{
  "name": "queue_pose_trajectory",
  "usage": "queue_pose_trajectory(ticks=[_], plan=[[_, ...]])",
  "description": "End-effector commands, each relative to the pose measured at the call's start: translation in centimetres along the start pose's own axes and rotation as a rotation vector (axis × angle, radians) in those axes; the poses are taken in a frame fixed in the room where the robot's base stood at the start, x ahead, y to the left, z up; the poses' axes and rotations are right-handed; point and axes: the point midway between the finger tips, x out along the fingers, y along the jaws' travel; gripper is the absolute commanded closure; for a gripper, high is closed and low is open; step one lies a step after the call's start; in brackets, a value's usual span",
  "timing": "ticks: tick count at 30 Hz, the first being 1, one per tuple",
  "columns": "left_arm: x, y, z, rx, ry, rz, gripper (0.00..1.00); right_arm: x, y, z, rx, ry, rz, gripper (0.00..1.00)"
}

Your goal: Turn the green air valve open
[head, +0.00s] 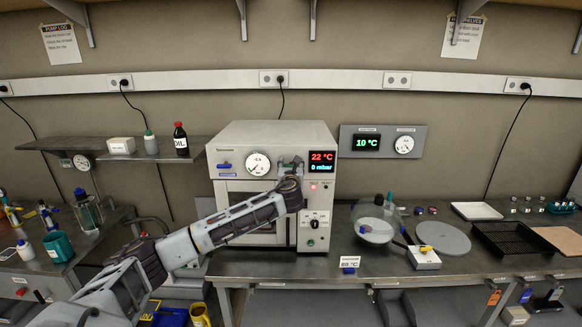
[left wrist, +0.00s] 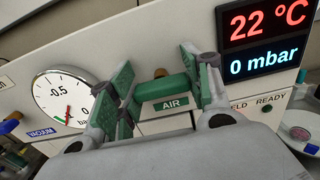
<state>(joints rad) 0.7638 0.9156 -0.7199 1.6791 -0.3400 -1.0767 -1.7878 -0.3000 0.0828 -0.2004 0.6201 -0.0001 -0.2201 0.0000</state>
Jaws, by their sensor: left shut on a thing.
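The green air valve (left wrist: 160,92) has a bar handle on the front of a grey oven (head: 262,133), above a green AIR label (left wrist: 171,105). In the left wrist view the bar lies roughly crosswise, slightly tilted. My left gripper (head: 291,166) is at the oven's upper front and is shut on the valve handle, one finger at each end. In the head view the gripper hides most of the valve. The oven's display (head: 321,162) reads 22 °C and 0 mbar. My right gripper is not in view.
A pressure gauge (head: 258,164) and a blue VACUUM label (left wrist: 42,132) are left of the valve. A dial (head: 314,220) sits below. A shelf with bottles is at left.

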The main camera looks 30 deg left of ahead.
Motion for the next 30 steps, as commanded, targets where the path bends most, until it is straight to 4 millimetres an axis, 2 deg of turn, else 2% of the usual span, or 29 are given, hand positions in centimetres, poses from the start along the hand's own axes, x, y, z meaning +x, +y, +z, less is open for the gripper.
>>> queue_pose_trajectory(ticks=[14, 20, 30], plan=[[0.0, 0.0, -0.1, -0.088, 0.002, 0.000, 0.75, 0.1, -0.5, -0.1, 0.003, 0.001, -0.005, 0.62], [0.0, 0.1, -0.2, -0.214, 0.002, 0.000, 0.75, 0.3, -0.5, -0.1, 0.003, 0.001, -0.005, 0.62], [0.0, 0.2, -0.2, -0.520, 0.001, -0.001, 0.75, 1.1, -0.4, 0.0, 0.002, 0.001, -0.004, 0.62]])
